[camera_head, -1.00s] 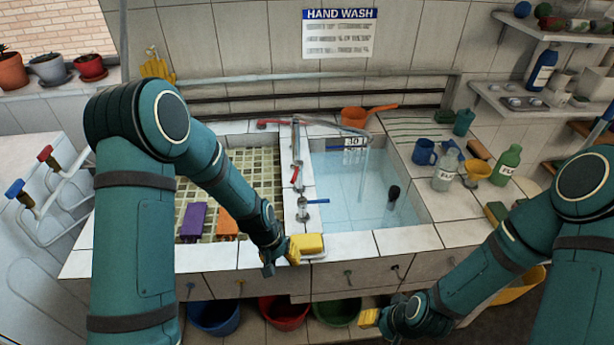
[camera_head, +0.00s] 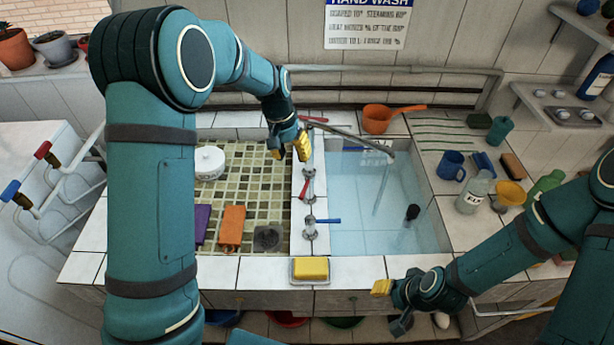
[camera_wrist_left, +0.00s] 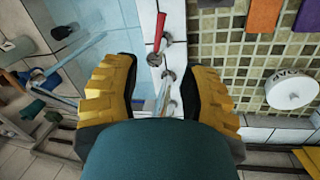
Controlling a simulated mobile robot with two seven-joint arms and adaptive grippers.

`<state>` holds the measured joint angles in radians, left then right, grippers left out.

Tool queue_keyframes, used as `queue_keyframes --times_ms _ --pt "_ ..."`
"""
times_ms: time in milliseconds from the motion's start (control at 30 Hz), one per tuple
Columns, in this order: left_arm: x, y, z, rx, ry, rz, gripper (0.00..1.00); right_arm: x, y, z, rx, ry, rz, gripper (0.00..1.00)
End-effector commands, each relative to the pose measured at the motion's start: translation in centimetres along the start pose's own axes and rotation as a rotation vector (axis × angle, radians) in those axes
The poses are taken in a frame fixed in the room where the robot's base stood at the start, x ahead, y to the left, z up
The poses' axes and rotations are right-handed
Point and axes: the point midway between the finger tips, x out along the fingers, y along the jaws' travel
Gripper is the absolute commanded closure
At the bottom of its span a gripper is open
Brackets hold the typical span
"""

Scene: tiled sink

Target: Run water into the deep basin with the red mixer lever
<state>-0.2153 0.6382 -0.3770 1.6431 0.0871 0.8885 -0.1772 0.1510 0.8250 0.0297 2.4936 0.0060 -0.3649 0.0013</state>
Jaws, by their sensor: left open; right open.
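The mixer spout (camera_head: 350,136) stands behind the divider and reaches right over the deep basin (camera_head: 350,185). A red lever (camera_head: 314,119) shows at its left end, partly behind my left gripper (camera_head: 300,150). A second red handle (camera_head: 305,188) and a blue handle (camera_head: 328,221) sit nearer on the divider. The nearer red handle also shows in the left wrist view (camera_wrist_left: 160,32). My left gripper is open and empty by the mixer; its fingers (camera_wrist_left: 165,95) stand apart. My right gripper (camera_head: 388,298) is open, low at the front edge. A thin pale line, perhaps water, hangs below the spout.
A yellow sponge (camera_head: 310,268) lies on the front ledge. The tiled left basin (camera_head: 265,190) holds a white round container (camera_head: 208,162) and purple and orange cloths (camera_head: 232,226). An orange scoop (camera_head: 378,118), blue mug (camera_head: 451,165) and bottles (camera_head: 474,192) stand behind and right.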

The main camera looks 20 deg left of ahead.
Motion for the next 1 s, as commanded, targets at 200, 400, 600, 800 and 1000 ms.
queue_keyframes --times_ms 200,400,600,800,1000 --pt "2.1 0.0 0.1 0.000 -0.005 -0.001 0.57 0.1 0.0 0.1 0.000 -0.001 0.000 0.57" --pt "6.0 0.0 0.1 0.000 -0.005 -0.001 0.57 0.1 0.1 0.1 0.000 -0.001 0.001 0.57" --pt "9.8 -0.1 0.1 -0.001 -0.005 -0.001 0.57 0.2 0.1 0.1 0.000 0.000 0.001 0.57" --pt "12.6 0.0 0.1 0.000 -0.002 -0.001 0.57 0.2 0.1 0.1 0.000 -0.001 0.001 0.57" --pt "13.7 0.0 0.0 -0.001 0.000 0.000 0.57 0.3 0.1 0.1 0.000 -0.001 0.001 0.57"
